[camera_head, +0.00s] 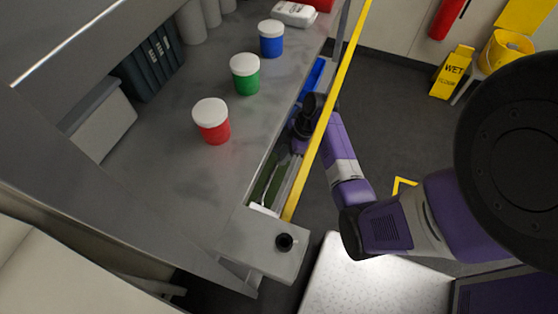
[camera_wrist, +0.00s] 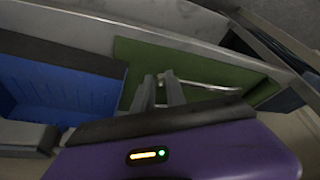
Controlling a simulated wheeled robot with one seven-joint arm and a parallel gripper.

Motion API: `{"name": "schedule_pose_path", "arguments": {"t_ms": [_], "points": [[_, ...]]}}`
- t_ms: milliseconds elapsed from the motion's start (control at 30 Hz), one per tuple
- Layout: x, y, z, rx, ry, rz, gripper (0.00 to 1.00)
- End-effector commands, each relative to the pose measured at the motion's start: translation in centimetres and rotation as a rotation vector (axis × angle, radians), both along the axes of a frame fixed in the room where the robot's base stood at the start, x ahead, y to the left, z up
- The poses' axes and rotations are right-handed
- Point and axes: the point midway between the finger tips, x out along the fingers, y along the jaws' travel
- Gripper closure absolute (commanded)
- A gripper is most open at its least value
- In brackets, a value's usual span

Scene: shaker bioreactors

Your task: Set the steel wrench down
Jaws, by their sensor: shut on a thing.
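The steel wrench (camera_wrist: 212,86) shows in the wrist view as a thin silver bar reaching right from my fingertips. My gripper (camera_wrist: 160,90) is shut on its left end. Behind the wrench is a green panel or liner (camera_wrist: 190,70) in an open drawer or tray; I cannot tell whether the wrench touches it. In the head view my gripper (camera_head: 298,140) is low beside the bench edge, over the drawer, and its fingers are hard to make out. The gripped end of the wrench is mostly hidden by the fingers.
A blue bin (camera_wrist: 60,85) lies left of the green section. The grey bench (camera_head: 170,165) carries red (camera_head: 211,121), green (camera_head: 245,74) and blue (camera_head: 271,38) jars with white lids. A yellow rail (camera_head: 325,130) runs alongside. A yellow wet-floor sign (camera_head: 453,72) stands at the back right.

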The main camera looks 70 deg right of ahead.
Motion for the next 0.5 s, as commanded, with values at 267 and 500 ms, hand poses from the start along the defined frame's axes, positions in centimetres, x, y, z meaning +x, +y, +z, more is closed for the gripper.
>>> {"name": "schedule_pose_path", "arguments": {"t_ms": [267,500], "points": [[1.3,1.0,-2.0,0.002,0.003,-0.001,1.0],[1.4,0.9,-3.5,-0.001,-0.001,0.001,1.0]]}}
